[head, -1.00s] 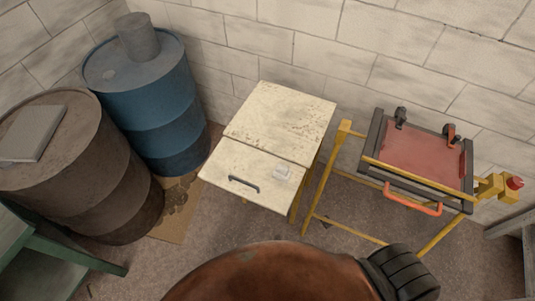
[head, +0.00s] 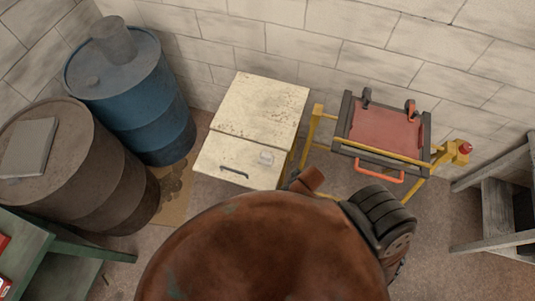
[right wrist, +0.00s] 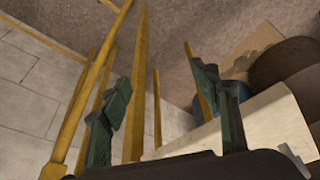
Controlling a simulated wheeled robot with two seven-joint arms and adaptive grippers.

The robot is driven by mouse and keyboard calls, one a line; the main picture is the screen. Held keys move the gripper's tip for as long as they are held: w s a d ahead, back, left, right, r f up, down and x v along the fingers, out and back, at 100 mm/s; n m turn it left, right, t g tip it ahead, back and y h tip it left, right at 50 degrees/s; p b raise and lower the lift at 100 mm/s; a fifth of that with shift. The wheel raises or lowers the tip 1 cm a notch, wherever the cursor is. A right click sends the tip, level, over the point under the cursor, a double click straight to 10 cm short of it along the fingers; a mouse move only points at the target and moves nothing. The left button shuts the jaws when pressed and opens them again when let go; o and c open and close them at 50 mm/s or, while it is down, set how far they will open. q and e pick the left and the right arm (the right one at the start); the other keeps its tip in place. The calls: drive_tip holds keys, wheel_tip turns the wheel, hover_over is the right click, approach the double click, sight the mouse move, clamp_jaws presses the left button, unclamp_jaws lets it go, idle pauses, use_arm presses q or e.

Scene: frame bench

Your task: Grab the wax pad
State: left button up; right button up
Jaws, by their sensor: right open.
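The white cabinet (right wrist: 255,130) shows there beyond and beside the right finger. I cannot make out the pad for sure in that view. In the head view my right gripper is hidden behind my large brown arm link. My left gripper is not in view.
A yellow-framed stand with a red-topped tray (head: 385,130) is close to the cabinet's right; its yellow bars (right wrist: 138,90) cross the wrist view. Blue (head: 135,95) and brown (head: 70,165) drums stand left. A green bench (head: 45,245) is lower left, a grey one (head: 500,200) right.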

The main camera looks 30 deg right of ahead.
wheel_tip(320, 180, up, 9)
drive_tip(key=p, duration=0.2)
drive_tip(key=n+t+y+p, duration=0.1)
drive_tip(key=n+p, duration=0.1)
approach(269, 155)
wheel_tip(269, 155, down, 4)
drive_tip(key=s+a, duration=0.1)
drive_tip(key=s, duration=0.1)
drive_tip(key=w+a+n+y, duration=0.2)
drive_tip(key=w+a+n, duration=0.2)
drive_tip(key=a, duration=0.1)
drive_tip(key=shift+n+g, duration=0.3)
drive_tip(key=shift+g, duration=0.4)
drive_tip(key=d, duration=0.4)
drive_tip(key=w+d, duration=0.1)
drive_tip(key=d, duration=0.1)
drive_tip(key=shift+f, duration=0.25)
drive_tip(key=shift+d+f, duration=0.15)
drive_tip(key=shift+d, duration=0.1)
drive_tip(key=shift+w+f, duration=0.1)
drive_tip(key=shift+f, duration=0.25)
drive_tip(key=p+x, duration=0.1)
drive_tip(key=x, duration=0.6)
drive_tip(key=shift+a+r, duration=0.1)
drive_tip(key=shift+a, duration=0.05)
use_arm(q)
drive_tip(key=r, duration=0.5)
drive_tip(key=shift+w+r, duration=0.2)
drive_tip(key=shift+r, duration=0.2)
